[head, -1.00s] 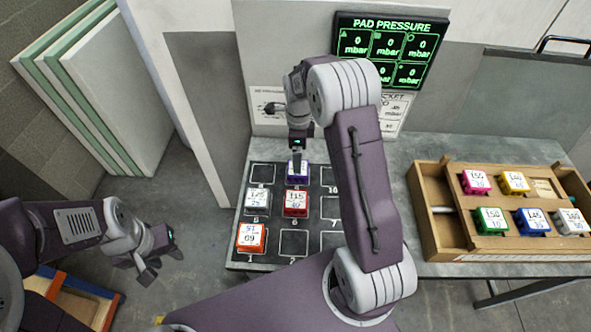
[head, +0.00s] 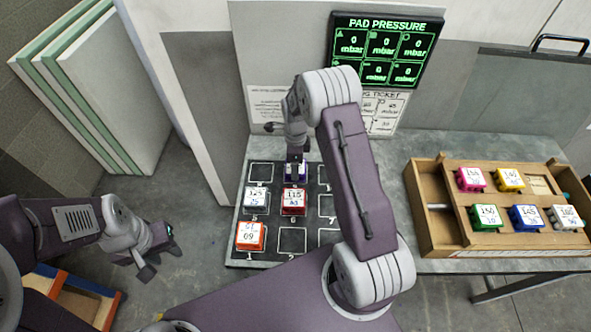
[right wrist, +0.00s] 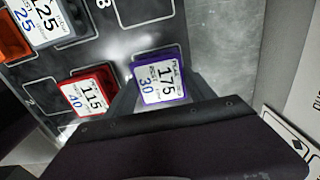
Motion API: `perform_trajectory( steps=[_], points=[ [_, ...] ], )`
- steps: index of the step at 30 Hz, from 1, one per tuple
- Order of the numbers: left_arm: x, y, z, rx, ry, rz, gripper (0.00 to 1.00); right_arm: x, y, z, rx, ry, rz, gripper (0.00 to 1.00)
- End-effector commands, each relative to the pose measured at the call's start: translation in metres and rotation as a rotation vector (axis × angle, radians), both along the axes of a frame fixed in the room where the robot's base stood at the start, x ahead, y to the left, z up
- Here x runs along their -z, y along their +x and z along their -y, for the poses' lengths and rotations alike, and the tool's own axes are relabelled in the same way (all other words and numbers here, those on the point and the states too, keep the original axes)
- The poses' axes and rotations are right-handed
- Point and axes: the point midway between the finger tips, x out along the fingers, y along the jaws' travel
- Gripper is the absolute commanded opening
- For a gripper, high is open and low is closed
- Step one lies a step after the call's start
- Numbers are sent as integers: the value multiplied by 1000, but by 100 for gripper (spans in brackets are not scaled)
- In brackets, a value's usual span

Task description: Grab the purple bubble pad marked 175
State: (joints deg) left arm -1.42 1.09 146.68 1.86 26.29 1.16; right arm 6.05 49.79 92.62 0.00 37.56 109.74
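The purple pad marked 175 (head: 296,175) sits on the dark numbered board (head: 262,207), in the row behind the red pad. It shows clearly in the right wrist view (right wrist: 160,80), with 175 and 30 on its top. My right gripper (head: 296,166) is right over it, pointing down. In the right wrist view its grey fingers (right wrist: 164,88) stand on either side of the pad and look open; contact cannot be made out. My left gripper (head: 160,262) hangs open and empty at the left, away from the table.
A red pad marked 115 (head: 293,203), a white pad marked 125 (head: 256,198) and an orange pad (head: 250,237) sit close by on the board. A wooden crate (head: 425,225) with several coloured pads stands at right. A pressure display (head: 388,50) stands behind.

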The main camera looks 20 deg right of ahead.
Motion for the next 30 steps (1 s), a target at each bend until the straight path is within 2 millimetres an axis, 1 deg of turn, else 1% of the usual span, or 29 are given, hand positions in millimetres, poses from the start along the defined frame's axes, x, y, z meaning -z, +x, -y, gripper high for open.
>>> perform_trajectory(
  steps=[8,11,14,17,18,20,27,30],
  points=[
    [0,0,0,0,0,0,36,-1,0,0,0,0,0,23],
    [2,0,0,0,0,0,36,-5,0,0,0,0,1,23],
    [4,0,0,0,0,0,36,-16,1,0,0,0,3,23],
    [7,0,0,0,0,0,36,-33,1,0,0,-1,4,23],
    [9,0,0,0,0,0,36,-42,1,0,0,0,5,23],
    [12,0,0,0,0,0,36,-48,-13,6,2,0,1,23],
    [22,0,0,0,0,0,36,-82,-65,26,4,0,3,23],
    [24,0,0,0,0,0,36,-94,-84,34,4,-1,4,23]
  ],
)
